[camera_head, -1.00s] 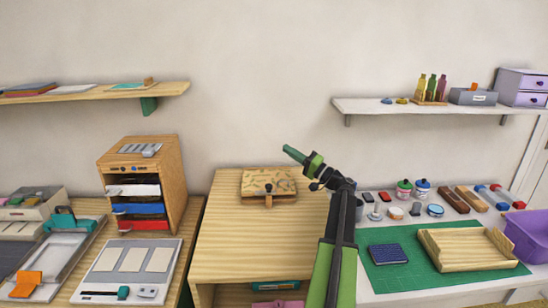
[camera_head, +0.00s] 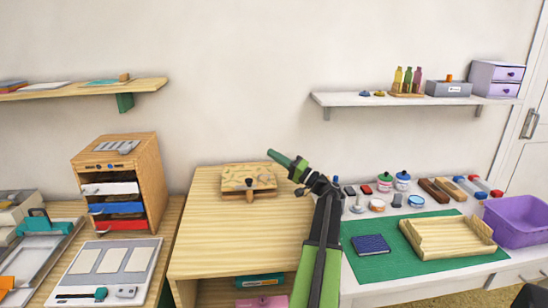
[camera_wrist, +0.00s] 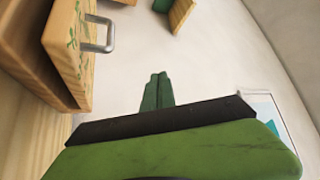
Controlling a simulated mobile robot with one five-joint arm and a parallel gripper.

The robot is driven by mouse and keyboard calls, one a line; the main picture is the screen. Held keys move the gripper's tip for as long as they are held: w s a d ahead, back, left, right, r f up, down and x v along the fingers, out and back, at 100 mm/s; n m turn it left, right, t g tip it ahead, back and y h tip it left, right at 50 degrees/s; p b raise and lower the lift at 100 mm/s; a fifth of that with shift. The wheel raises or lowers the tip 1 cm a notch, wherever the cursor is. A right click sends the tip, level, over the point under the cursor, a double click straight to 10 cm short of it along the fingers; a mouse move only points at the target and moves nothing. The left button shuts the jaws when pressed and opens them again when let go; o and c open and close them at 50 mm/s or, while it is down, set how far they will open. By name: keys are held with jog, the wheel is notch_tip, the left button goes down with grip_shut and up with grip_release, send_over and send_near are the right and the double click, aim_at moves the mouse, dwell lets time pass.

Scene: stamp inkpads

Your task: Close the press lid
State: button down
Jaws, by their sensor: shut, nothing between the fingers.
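The press (camera_head: 235,184) is a flat wooden box with a patterned top and a brown knob at its front. It sits at the back of the light wooden cabinet. From the head view I cannot tell how far its lid stands open. In the wrist view a wooden piece with green leaf marks and a grey metal handle (camera_wrist: 108,36) fills the upper left; it appears to be part of the press. My gripper (camera_head: 273,155) is shut and empty, above and to the right of the press in the picture. Its green fingers also show in the wrist view (camera_wrist: 157,90), apart from the wooden piece.
The cabinet top (camera_head: 235,235) is clear in front of the press. A wooden drawer unit (camera_head: 148,165) stands to the left. A green mat (camera_head: 360,265) with an inkpad (camera_head: 371,244) and a wooden tray (camera_head: 450,251) lies to the right. Wall shelves hang above.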

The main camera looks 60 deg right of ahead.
jog(key=s+d+f+b, duration=0.1)
jog(key=s, duration=1.3)
jog(key=shift+s+d, duration=0.15)
jog(key=shift+s, duration=0.25)
jog(key=shift+f, duration=0.1)
